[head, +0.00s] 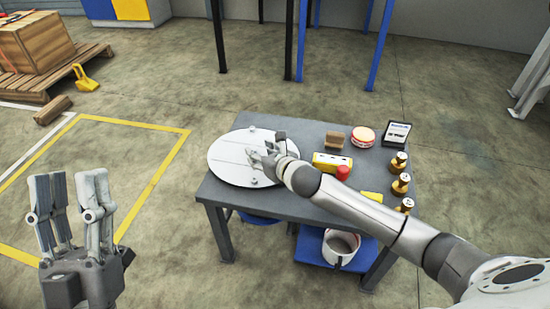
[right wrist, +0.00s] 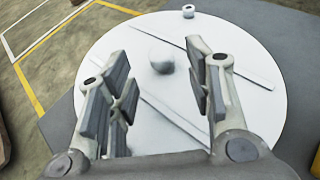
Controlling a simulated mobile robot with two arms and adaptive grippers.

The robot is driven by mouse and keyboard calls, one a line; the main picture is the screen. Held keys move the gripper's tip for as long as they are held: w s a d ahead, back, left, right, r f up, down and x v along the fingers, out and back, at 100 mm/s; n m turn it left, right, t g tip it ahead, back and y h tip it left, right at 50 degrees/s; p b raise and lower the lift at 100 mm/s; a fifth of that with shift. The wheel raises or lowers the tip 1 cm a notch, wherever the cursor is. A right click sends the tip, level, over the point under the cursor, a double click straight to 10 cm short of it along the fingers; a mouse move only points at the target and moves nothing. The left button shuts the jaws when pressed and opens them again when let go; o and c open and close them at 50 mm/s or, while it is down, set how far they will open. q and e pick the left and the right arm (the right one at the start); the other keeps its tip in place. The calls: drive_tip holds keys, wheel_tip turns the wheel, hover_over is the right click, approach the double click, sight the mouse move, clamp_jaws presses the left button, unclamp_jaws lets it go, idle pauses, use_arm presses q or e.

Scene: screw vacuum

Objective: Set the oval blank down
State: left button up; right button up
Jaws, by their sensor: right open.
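The oval blank (head: 228,163) is a flat white plate lying on the left end of the grey table (head: 300,199). In the right wrist view the blank (right wrist: 262,110) shows thin raised strips, a round knob (right wrist: 162,58) and a small cylinder (right wrist: 188,11) near its far edge. My right gripper (head: 268,152) is over the blank, fingers apart. In the right wrist view the knob shows between and beyond its open fingers (right wrist: 162,80); whether they touch anything is unclear. My left gripper (head: 72,185) is open and empty, pointing up, left of the table.
A white bucket (head: 341,247) sits below. A yellow-outlined floor area (head: 110,170) is clear.

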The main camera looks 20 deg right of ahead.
drive_tip(key=p+v, duration=0.1)
drive_tip(key=v, duration=0.3)
drive_tip(key=shift+s+r, duration=0.1)
drive_tip(key=p+v, duration=0.1)
drive_tip(key=v, duration=0.2)
drive_tip(key=shift+s+d, duration=0.1)
drive_tip(key=shift+s+r+p, duration=0.2)
drive_tip(key=shift+s+p, duration=0.1)
drive_tip(key=shift+s, duration=0.1)
drive_tip(key=s+a+r+m+t+y, duration=0.1)
drive_tip(key=s+a+r+m+y, duration=0.45)
drive_tip(key=a+m, duration=0.7)
use_arm(q)
drive_tip(key=w+f+g+y, duration=0.3)
drive_tip(key=w+f+g, duration=0.3)
drive_tip(key=f, duration=0.5)
drive_tip(key=shift+g, duration=0.9)
use_arm(e)
drive_tip(key=s+d+r+m+t+h, duration=0.1)
drive_tip(key=s+r+m, duration=0.3)
drive_tip(key=m, duration=0.7)
drive_tip(key=s+d+r+m+t+h, duration=0.2)
drive_tip(key=r+m, duration=0.4)
drive_tip(key=m, duration=0.6)
drive_tip(key=shift+s+d+t, duration=0.8)
drive_tip(key=shift+s+d, duration=0.3)
drive_tip(key=shift+d, duration=0.1)
drive_tip(key=shift+r, duration=0.1)
